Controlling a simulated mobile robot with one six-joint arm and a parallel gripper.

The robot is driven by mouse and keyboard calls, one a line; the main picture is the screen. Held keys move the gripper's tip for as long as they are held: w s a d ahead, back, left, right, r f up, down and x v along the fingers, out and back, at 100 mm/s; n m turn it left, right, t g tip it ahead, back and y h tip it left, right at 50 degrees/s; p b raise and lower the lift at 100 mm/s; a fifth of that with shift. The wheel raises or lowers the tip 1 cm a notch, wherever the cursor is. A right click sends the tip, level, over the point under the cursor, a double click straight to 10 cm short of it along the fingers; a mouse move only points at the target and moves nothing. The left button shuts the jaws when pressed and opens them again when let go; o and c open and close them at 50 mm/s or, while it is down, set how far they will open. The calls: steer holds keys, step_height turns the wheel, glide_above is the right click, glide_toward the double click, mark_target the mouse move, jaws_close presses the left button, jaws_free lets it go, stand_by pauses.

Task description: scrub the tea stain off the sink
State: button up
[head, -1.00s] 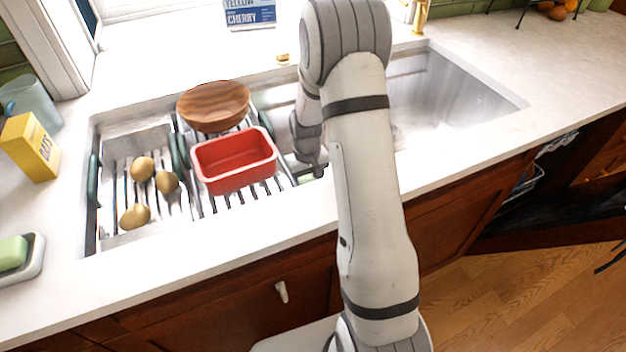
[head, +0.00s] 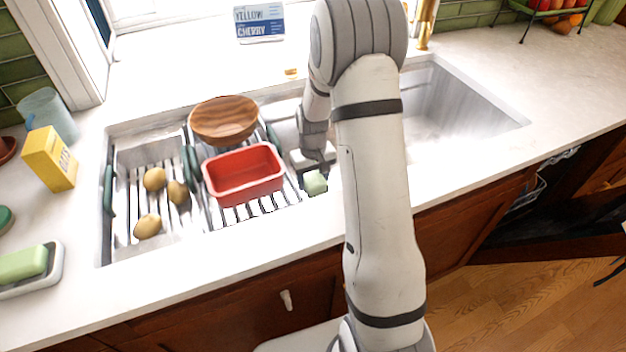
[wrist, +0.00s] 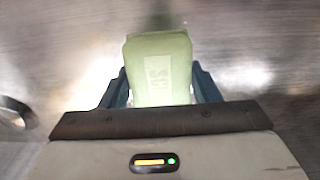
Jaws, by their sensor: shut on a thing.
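My gripper (wrist: 160,88) is shut on a pale green block (wrist: 158,68) with faint lettering, held between its two dark blue fingers over the metal sink surface. In the head view my gripper (head: 316,160) points down into the sink just right of the red tub, with the block (head: 315,182) at its end. The steel sink (head: 455,100) shows bare to the right of my arm. I cannot make out the tea stain clearly; a darker patch lies beyond the block in the wrist view. Whether the block touches the metal is unclear.
A rack over the sink's left side holds a red tub (head: 243,173), a wooden bowl (head: 224,120) and potatoes (head: 148,226). An oats box (head: 48,158), a blue cup (head: 50,112) and a green bar in a dish (head: 52,268) stand on the left counter. A round opening (wrist: 15,112) shows at left in the wrist view.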

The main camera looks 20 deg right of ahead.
steer(key=shift+r+p, duration=0.85)
steer(key=shift+r, duration=0.6)
